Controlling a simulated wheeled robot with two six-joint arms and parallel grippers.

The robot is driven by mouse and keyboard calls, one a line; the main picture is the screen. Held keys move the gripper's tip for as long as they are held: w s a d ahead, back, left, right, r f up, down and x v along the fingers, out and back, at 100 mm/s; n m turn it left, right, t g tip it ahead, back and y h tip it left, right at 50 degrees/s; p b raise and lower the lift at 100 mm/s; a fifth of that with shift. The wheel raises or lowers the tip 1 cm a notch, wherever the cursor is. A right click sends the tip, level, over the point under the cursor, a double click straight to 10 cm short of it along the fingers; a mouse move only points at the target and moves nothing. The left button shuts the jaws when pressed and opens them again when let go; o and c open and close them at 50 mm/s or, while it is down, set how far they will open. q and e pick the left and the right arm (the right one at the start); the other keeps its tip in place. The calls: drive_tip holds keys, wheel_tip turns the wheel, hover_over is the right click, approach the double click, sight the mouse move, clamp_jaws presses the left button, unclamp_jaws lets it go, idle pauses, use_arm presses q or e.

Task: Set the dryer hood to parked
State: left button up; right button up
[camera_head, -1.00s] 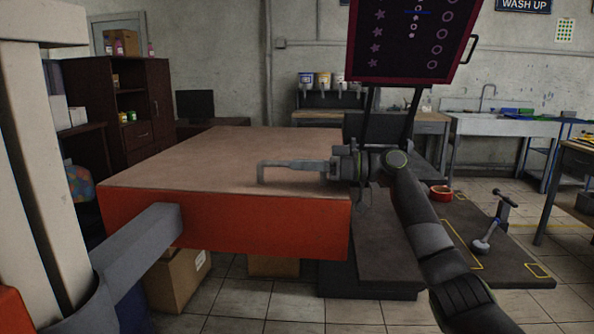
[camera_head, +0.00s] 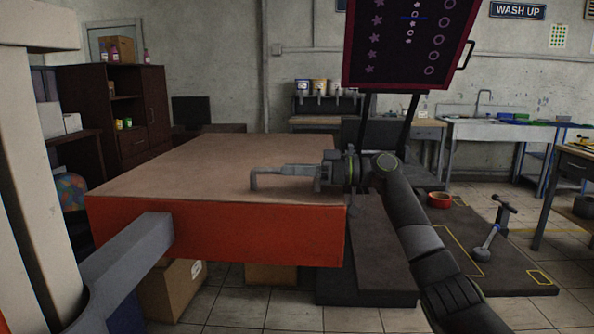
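The dryer hood (camera_head: 215,235) is a wide, flat box with orange sides and a brownish top. It fills the middle left of the head view. A grey arm (camera_head: 125,255) joins it to a pale upright column (camera_head: 30,160) at the left. My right gripper (camera_head: 268,178) comes in from the right and shows in front of the hood's top near its right end. Its grey fingers point left. I cannot tell whether they touch the hood or how far apart they are. My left gripper is not in view.
A dark press-like stand (camera_head: 370,250) is beside the hood's right end, with a dark red panel (camera_head: 405,45) above. Cardboard boxes (camera_head: 172,290) sit under the hood. A red bowl (camera_head: 440,200) and a pump-like tool (camera_head: 490,240) stand at the right. Tiled floor shows in front.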

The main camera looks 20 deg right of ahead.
drive_tip(key=shift+f, duration=0.1)
drive_tip(key=shift+s+d+f, duration=0.1)
drive_tip(key=shift+d, duration=0.15)
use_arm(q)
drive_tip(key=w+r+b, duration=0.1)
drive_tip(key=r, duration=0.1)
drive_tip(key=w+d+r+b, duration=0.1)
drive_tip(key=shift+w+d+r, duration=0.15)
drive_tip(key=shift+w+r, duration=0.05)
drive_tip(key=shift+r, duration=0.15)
use_arm(e)
drive_tip(key=v, duration=1.7)
